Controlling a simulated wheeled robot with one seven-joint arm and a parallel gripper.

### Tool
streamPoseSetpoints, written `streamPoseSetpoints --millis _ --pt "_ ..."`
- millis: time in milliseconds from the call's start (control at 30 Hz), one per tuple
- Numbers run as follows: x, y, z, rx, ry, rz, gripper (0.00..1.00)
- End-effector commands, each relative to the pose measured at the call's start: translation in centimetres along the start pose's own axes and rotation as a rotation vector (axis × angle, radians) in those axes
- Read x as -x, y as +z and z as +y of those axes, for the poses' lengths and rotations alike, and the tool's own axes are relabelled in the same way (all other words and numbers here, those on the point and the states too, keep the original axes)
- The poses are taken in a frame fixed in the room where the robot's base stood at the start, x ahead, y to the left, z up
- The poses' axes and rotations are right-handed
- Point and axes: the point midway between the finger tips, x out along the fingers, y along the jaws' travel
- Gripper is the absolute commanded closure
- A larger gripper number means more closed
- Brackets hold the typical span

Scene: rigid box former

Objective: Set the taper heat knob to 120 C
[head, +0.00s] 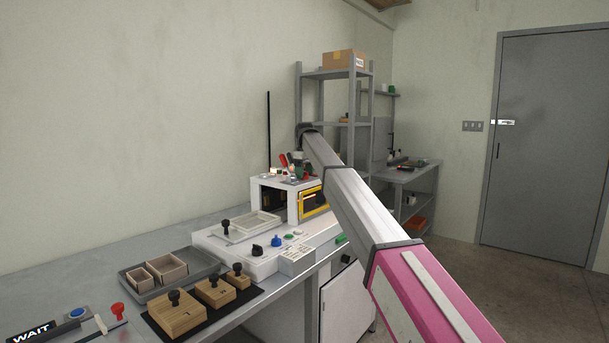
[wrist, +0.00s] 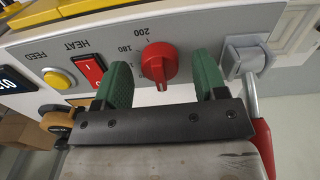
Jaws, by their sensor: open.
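The red heat knob (wrist: 160,63) is on a grey panel in the wrist view, which shows the panel upside down. The printed marks 180 and 200 show beside it; other marks are hidden or out of view. The knob's grip ridge seems to run up and down in the picture; its exact setting cannot be read. My gripper (wrist: 163,72) is open, with one green finger on each side of the knob and gaps visible between. In the head view the knob cannot be made out, and my arm reaches to behind the white machine (head: 295,197).
On the panel are a red rocker switch (wrist: 90,70) by HEAT, a yellow button (wrist: 56,79) by FEED, a dark display (wrist: 9,84) and a grey latch-like part (wrist: 244,56). Wooden blocks (head: 176,313) and a grey tray (head: 190,262) stand on the near bench.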

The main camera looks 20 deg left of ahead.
Motion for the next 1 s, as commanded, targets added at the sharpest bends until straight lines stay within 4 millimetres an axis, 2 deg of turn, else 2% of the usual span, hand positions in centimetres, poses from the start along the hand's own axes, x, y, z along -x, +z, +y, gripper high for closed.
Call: streamPoseSetpoints --millis 167,500,600,733,1000 --pt "2.0 -0.1 0.1 0.000 0.001 0.001 0.35" --pt "8.3 -0.1 0.1 0.000 0.001 0.001 0.35" --pt "9.5 -0.1 0.1 0.001 0.000 0.000 0.35" --pt "10.3 -0.1 0.0 0.001 0.000 0.000 0.35" --pt "10.3 0.0 0.0 0.000 0.000 0.000 0.35"
